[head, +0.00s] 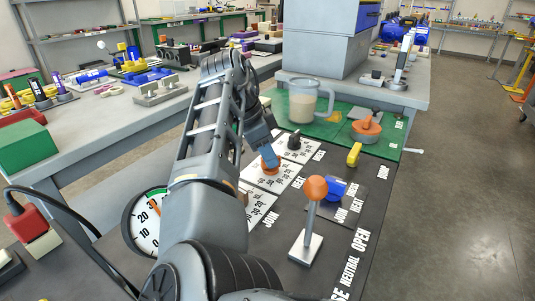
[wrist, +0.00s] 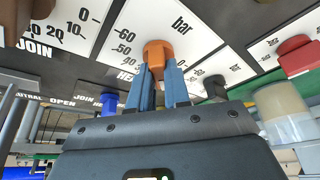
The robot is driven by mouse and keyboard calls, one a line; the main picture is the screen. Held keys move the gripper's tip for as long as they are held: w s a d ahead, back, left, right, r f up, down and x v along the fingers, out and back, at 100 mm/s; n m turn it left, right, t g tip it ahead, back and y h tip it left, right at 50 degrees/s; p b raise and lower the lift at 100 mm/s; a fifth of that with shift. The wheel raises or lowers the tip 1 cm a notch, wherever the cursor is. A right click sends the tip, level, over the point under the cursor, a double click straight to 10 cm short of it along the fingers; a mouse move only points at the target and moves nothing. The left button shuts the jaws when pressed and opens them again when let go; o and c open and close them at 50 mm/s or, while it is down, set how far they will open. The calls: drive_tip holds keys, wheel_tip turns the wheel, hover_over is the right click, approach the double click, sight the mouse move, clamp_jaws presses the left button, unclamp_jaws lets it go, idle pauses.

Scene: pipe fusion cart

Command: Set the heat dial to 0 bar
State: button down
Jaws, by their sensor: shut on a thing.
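The heat dial has an orange knob (head: 270,161) on a white scale plate (head: 262,177) on the dark panel. My gripper (head: 268,150) reaches down to it from above, and its blue fingers are shut on the knob. In the wrist view the orange knob (wrist: 158,50) sits between the two fingertips (wrist: 158,72).
A dial with a black knob (head: 294,142) stands just behind, and the JOIN plate (head: 258,206) in front. An orange-balled lever (head: 316,190), a blue knob (head: 335,188) and a yellow block (head: 354,154) stand to the right. A pressure gauge (head: 147,225) is at left. A jug (head: 303,102) stands behind.

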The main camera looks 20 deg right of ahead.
drive_tip(key=shift+s+p, duration=0.1)
drive_tip(key=shift+p, duration=0.3)
drive_tip(key=n+p, duration=0.2)
drive_tip(key=n+t+p, duration=0.1)
drive_tip(key=p, duration=0.1)
drive_tip(key=shift+s+d+r+n+p, duration=0.1)
drive_tip(key=shift+s+d+n+p, duration=0.05)
drive_tip(key=shift+n+p, duration=0.25)
drive_tip(key=n+t+p, duration=0.1)
drive_tip(key=n+p, duration=0.2)
drive_tip(key=shift+s+y+p, duration=0.1)
drive_tip(key=shift+y+p, duration=0.3)
drive_tip(key=shift+f+n+t+p, duration=0.25)
drive_tip(key=shift+n+t+p, duration=0.15)
drive_tip(key=shift+n+p, duration=0.25)
drive_tip(key=shift+f+n, duration=0.1)
drive_tip(key=shift+n, duration=0.15)
drive_tip(key=c, duration=1.1)
unclamp_jaws()
drive_tip(key=shift+r, duration=0.2)
